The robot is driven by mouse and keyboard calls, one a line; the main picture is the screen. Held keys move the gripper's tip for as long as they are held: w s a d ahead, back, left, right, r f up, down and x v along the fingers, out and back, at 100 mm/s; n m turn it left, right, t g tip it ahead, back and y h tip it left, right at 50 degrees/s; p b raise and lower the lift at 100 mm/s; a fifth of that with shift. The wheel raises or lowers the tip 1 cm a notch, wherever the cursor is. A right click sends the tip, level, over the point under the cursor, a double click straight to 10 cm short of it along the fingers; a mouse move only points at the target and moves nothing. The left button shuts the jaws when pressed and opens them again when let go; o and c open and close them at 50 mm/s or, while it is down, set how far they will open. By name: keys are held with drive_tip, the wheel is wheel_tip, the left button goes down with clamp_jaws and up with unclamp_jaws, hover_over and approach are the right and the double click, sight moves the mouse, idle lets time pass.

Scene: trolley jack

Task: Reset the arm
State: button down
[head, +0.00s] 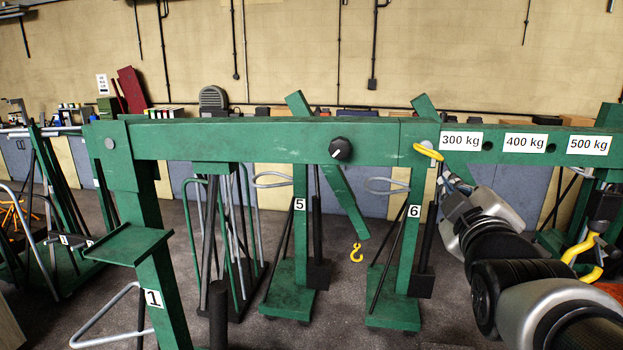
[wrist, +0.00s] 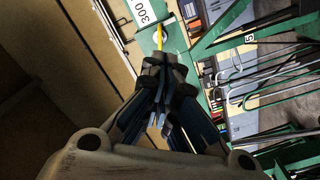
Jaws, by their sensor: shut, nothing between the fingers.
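My gripper (head: 450,181) is at the right in the head view, its fingers pointing up and left at the green boom. In the wrist view my gripper (wrist: 165,63) is shut, with nothing seen between its fingers. A yellow pin or handle (head: 428,152) sits at the boom joint, just beyond the fingertips. It also shows in the wrist view (wrist: 163,38), close to the fingertips; I cannot tell whether they touch it. The green boom (head: 240,139) runs level across the head view, with 300 kg, 400 kg and 500 kg labels at its right.
Green cranes numbered 5 (head: 300,225) and 6 (head: 414,230) stand behind the boom. A post numbered 1 (head: 163,265) stands at the near left. Another yellow hook (head: 583,250) hangs at the right, close behind my arm.

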drive_tip(key=s+a+f+m+g+y+b, duration=0.1)
drive_tip(key=s+a+f+m+g+b, duration=0.2)
drive_tip(key=f, duration=0.7)
drive_tip(key=s+a+f+g+y+b, duration=0.2)
drive_tip(key=s+a+f+b, duration=0.3)
drive_tip(key=f, duration=0.5)
drive_tip(key=s+a+f+m+g+y+b, duration=0.1)
drive_tip(key=s+f+g+b, duration=0.3)
drive_tip(key=s+f, duration=0.4)
drive_tip(key=s+a+f+m+g+y+b, duration=0.1)
drive_tip(key=s+a+f+m+g+b, duration=0.2)
drive_tip(key=s+f, duration=0.5)
wheel_tip(320, 180, down, 4)
drive_tip(key=shift+a+f+m+g+b, duration=0.1)
drive_tip(key=shift+a+m+g+b, duration=0.25)
drive_tip(key=shift+a+b, duration=0.5)
